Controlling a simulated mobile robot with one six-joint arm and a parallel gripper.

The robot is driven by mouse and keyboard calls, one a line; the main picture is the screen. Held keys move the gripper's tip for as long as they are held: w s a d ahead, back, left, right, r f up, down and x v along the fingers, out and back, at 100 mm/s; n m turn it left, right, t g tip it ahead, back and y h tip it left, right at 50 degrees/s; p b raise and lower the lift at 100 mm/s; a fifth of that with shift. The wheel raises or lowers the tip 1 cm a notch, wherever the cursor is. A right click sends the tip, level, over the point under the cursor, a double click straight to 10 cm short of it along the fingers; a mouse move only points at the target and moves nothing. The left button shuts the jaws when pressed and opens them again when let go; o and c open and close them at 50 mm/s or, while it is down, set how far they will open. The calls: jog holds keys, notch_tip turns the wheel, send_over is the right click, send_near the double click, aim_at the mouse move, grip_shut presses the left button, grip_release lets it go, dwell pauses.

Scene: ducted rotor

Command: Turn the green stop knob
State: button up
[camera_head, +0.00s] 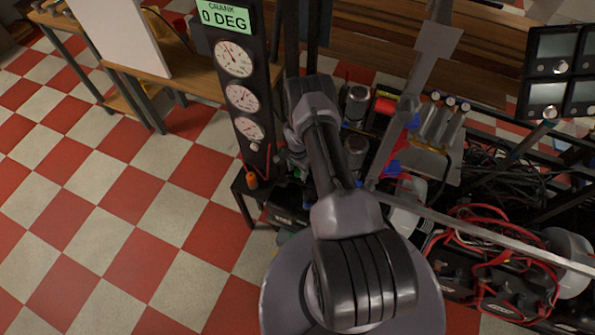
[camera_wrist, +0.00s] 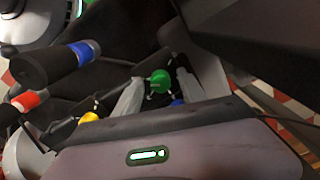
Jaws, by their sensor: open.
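The green stop knob (camera_wrist: 160,78) shows in the wrist view as a small round green cap near the middle of the picture. My gripper (camera_wrist: 159,85) is open, with one pale finger to the left of the knob and one to the right. The knob appears between the fingertips; I cannot tell whether either finger touches it.
In the wrist view a blue cap (camera_wrist: 177,102) and a yellow cap (camera_wrist: 88,118) lie close by. Dark cylinders with a blue band (camera_wrist: 86,50) and a red band (camera_wrist: 28,101) stand left. In the head view a gauge panel (camera_head: 236,95) reads "0 DEG"; red cables (camera_head: 490,250) lie right.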

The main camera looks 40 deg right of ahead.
grip_shut()
